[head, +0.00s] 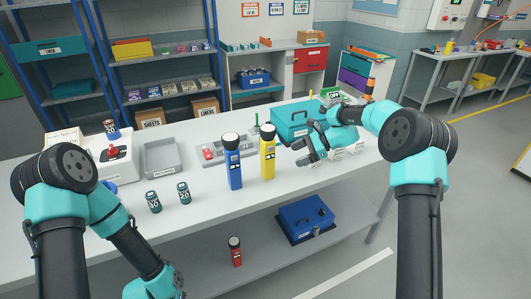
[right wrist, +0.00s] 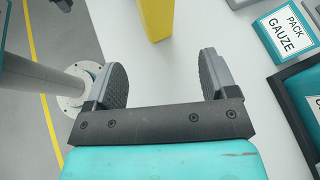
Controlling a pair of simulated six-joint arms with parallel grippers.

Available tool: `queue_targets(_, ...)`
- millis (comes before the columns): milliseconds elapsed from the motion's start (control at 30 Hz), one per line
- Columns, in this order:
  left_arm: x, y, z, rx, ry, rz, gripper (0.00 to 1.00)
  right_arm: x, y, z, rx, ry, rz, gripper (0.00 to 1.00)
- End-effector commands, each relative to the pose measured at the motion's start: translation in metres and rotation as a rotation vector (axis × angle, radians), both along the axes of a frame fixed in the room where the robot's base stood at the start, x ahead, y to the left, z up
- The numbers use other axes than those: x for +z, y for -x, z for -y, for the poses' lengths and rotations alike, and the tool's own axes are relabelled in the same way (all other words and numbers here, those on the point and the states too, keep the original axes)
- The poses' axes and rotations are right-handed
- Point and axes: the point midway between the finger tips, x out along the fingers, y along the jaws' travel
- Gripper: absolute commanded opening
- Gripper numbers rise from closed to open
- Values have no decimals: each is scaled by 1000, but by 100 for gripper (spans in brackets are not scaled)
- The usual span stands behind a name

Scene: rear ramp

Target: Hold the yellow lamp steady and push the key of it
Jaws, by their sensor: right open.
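The yellow lamp (head: 267,158) stands upright on the white table, with a black-rimmed pale head on top. A small dark mark shows on its body; I cannot tell its key apart. My right gripper (head: 307,145) is open and empty, just right of the lamp and apart from it. In the right wrist view, part of the lamp's yellow body (right wrist: 155,18) shows beyond the gap between the open fingers (right wrist: 163,78). My left arm reaches down at the lower left; its gripper is outside the picture.
A similar blue lamp (head: 234,170) stands close left of the yellow one. A grey tray with a red item (head: 209,153) lies behind them. A teal case (head: 291,122) stands behind my right gripper. Two dark cans (head: 153,201) stand left. The table's front middle is clear.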

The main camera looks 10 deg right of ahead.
Motion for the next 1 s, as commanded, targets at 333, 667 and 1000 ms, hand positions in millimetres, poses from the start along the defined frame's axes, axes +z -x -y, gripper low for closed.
queue_targets(333, 0, 0, 0, 0, 0, 0, 43, -12, -2, -17, 14, 8, -116, 79)
queue_targets(667, 0, 0, 0, 0, 0, 0, 43, -13, -2, -19, 14, 8, -114, 79)
queue_targets(1000, 0, 0, 0, 0, 0, 0, 43, -27, -2, -44, 14, 7, -114, 79)
